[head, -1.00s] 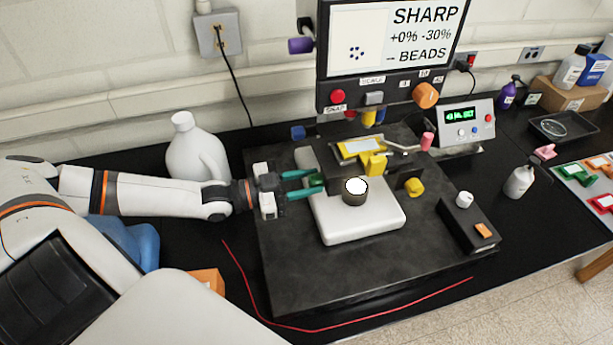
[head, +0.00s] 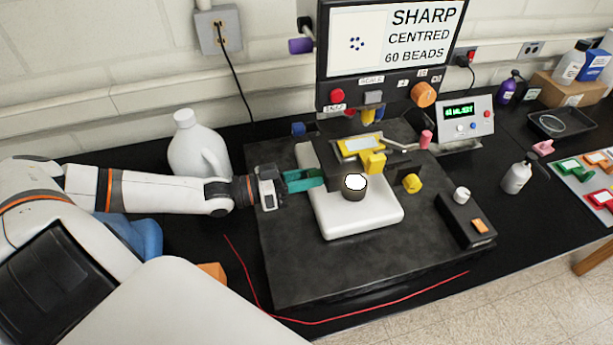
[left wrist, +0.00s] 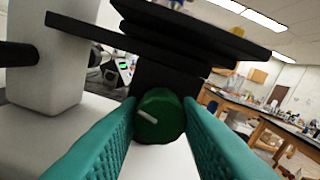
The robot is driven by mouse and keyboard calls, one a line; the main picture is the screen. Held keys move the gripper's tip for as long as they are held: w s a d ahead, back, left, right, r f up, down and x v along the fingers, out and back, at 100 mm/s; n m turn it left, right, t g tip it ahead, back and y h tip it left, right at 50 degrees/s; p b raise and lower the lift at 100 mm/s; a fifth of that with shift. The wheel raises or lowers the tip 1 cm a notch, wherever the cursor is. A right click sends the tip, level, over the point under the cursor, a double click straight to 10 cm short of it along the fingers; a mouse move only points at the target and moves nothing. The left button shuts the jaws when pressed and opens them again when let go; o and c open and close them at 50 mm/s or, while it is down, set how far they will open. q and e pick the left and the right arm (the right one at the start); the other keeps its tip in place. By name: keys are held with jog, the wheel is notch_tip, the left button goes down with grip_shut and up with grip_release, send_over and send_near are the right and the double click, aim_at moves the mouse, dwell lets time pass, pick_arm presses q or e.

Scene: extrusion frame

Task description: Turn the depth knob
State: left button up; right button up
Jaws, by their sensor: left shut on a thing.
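A green knob (left wrist: 160,116) with a pale mark stands on the side of a dark microscope stage (head: 335,160). My left gripper (head: 312,180) reaches it from the left with teal fingers, which largely hide the knob in the head view. In the left wrist view the fingers (left wrist: 158,125) lie on either side of the knob and are shut on it. No label on the knob can be read. The screen (head: 397,38) reads "SHARP CENTRED 60 BEADS" beside a cluster of dark dots. My right gripper is not in view.
A white jug (head: 196,150) stands behind my left arm. Yellow knob (head: 412,183), white lamp holder (head: 356,186) and a dark control box (head: 466,218) are right of the gripper. A red cable (head: 350,317) runs along the front. A bottle (head: 517,178) stands right.

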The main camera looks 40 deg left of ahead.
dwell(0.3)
pick_arm(q)
jog(key=o, duration=1)
jog(key=shift+c, duration=0.2)
jog(key=b+v, duration=0.1)
jog(key=v, duration=1.1)
dwell(0.5)
